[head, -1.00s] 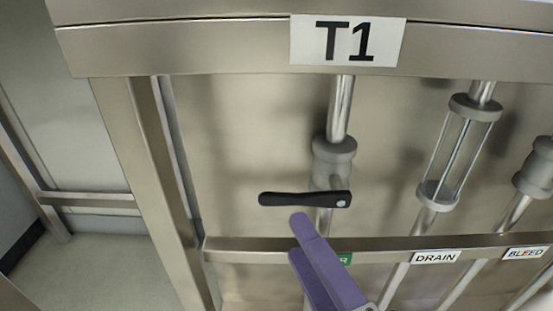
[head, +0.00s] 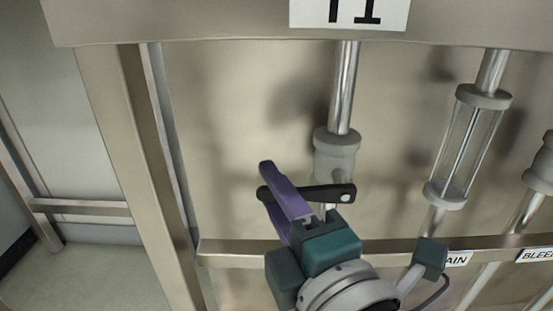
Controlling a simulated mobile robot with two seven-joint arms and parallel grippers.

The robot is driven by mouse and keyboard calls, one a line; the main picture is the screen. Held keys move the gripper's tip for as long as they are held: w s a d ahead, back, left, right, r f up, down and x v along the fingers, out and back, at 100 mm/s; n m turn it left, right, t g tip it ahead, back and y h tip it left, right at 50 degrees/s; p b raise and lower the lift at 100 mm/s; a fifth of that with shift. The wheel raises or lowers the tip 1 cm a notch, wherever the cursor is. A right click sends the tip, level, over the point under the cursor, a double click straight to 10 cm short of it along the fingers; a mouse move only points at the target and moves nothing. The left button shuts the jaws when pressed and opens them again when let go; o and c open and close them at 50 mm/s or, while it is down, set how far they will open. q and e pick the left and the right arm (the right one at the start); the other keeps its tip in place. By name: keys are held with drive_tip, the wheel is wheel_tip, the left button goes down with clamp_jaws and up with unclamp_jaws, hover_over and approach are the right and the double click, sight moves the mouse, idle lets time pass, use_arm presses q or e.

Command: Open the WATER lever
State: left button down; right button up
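The black lever (head: 325,194) lies roughly level, its pivot end at the right against the grey valve body (head: 334,155) on a vertical pipe. My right gripper (head: 268,180) reaches up from below. Its purple fingers cross the lever near its left, free end. One finger passes in front of the lever; the other is largely hidden, so I cannot tell whether they are closed on it. The label under this valve is hidden behind my gripper. My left gripper is out of view.
A sight glass (head: 470,145) stands on the pipe to the right, with the partly covered DRAIN label (head: 458,260) below. The BLEED label (head: 536,255) is at the far right. A metal rail (head: 225,247) crosses below the lever. A frame post (head: 135,150) stands left.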

clamp_jaws()
idle(1.1)
